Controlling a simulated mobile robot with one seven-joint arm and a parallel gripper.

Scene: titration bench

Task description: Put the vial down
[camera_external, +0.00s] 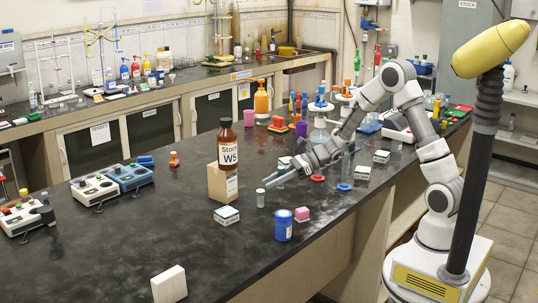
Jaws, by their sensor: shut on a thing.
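My gripper (268,182) reaches in from the right over the dark bench top (200,255). It is shut on the small pale vial (261,199), which is upright just below the fingertips. The vial is small in this view, and I cannot tell whether its bottom touches the bench. A brown bottle labelled "Stock W5" (228,150) stands on a cardboard-coloured block (222,184) to the left of my gripper.
A white labelled box (227,215), a blue cylinder (283,226) and a pink block (302,214) stand near the vial. A white block (169,285) is at the front. Control boxes (129,176) stand at the left. The bench is clear at front left.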

